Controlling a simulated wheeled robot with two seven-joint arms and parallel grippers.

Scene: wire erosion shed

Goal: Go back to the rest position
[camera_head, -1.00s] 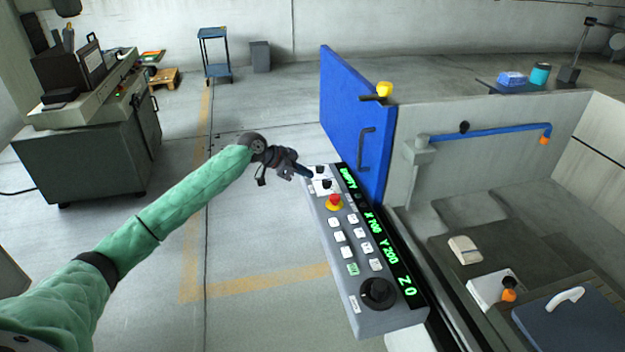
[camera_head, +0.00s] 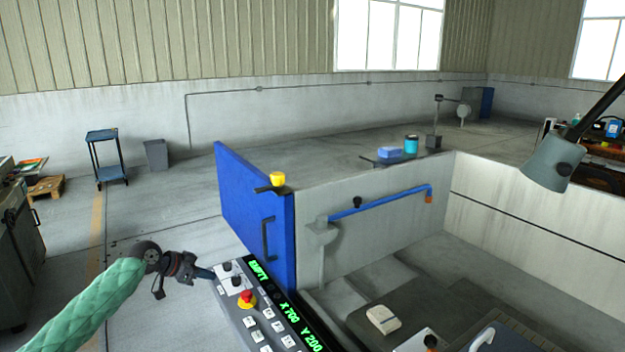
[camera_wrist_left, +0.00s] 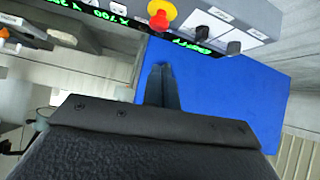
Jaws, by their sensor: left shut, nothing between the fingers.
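My left gripper (camera_head: 207,274) is at the end of my green-sleeved arm, at the lower left of the head view. It is close to the upper left edge of the grey control panel (camera_head: 262,318); I cannot tell from the head view whether it touches. In the left wrist view its fingers (camera_wrist_left: 162,84) are together with nothing between them, in front of the blue door (camera_wrist_left: 235,100). The panel's red button (camera_wrist_left: 161,13) and dark knobs show above the fingers. My right gripper is in neither view.
The blue door (camera_head: 256,215) stands upright behind the panel. The grey machine tank (camera_head: 385,225) fills the lower right, with a blue pipe (camera_head: 380,203) on its wall. A lamp (camera_head: 553,163) hangs at the right. Open floor lies left of the door, with a blue trolley (camera_head: 104,155) farther back.

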